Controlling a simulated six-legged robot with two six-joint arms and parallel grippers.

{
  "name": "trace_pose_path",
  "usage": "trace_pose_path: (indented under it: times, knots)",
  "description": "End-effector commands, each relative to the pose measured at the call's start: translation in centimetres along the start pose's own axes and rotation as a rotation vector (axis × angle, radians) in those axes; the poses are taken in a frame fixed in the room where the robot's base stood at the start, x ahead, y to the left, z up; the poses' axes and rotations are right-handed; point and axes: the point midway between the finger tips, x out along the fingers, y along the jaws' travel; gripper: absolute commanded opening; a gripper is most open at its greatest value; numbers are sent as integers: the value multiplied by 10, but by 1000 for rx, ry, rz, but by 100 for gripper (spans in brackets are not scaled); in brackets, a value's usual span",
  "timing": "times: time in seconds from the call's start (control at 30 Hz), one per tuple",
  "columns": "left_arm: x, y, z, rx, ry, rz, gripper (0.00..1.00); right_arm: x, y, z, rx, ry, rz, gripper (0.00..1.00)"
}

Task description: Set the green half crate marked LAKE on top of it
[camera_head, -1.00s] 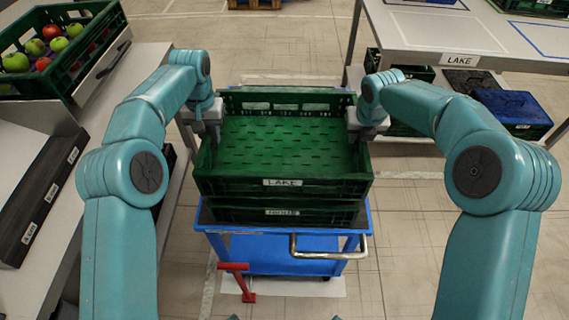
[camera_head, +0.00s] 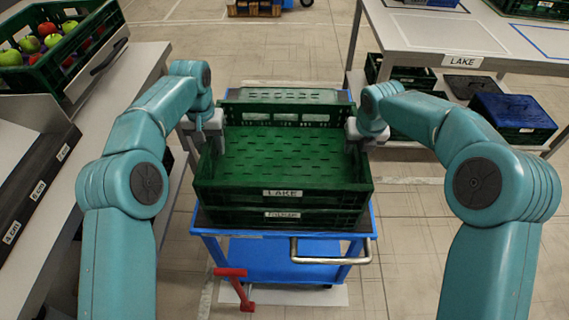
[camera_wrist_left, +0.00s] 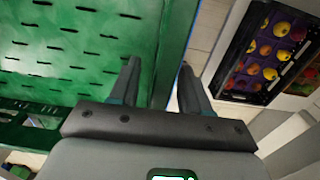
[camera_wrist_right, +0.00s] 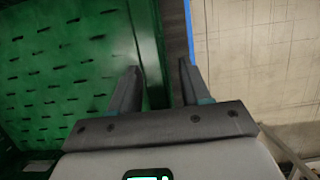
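The green half crate marked LAKE (camera_head: 283,193) sits level on another green crate (camera_head: 240,217), whose label is too small to read. The LAKE crate is empty, and its rims look lined up with the lower crate at the front. My left gripper (camera_head: 213,132) is at its left side wall. In the left wrist view the fingers (camera_wrist_left: 160,80) stand apart on either side of that wall (camera_wrist_left: 172,45). My right gripper (camera_head: 352,134) is at the right side wall. Its fingers (camera_wrist_right: 160,85) also stand apart, astride the wall (camera_wrist_right: 148,40). The fingers' contact with the walls is unclear.
The crates stand on a blue cart (camera_head: 270,255) with a metal handle (camera_head: 330,257) and red pedal (camera_head: 240,285). A fruit crate (camera_head: 75,80) is on the left bench. A table labelled LAKE (camera_head: 462,61) and a blue-lidded crate (camera_head: 512,115) are at right.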

Motion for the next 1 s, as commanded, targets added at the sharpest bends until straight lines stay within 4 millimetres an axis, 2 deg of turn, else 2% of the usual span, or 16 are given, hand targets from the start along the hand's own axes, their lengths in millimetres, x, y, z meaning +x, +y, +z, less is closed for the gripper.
trace_pose_path:
  times: [0.13, 0.33, 0.67, 0.77, 1.0]
  knots:
    - [-14, 0, -1, -1, 4, 0, 47, 0, 0, 0, 0, 0, 0, 47]
    - [-54, 0, 0, 0, 5, 0, 47, 0, 0, 0, 0, 0, 0, 47]
    - [-74, 0, 1, 1, 2, 0, 47, -2, 0, 0, 0, -1, 0, 47]
    - [-75, 0, 1, 1, 1, 0, 47, -13, 0, 1, 0, -4, 1, 47]
    - [-75, 0, 1, 0, 1, 0, 47, -66, 0, 1, 0, -5, 1, 47]
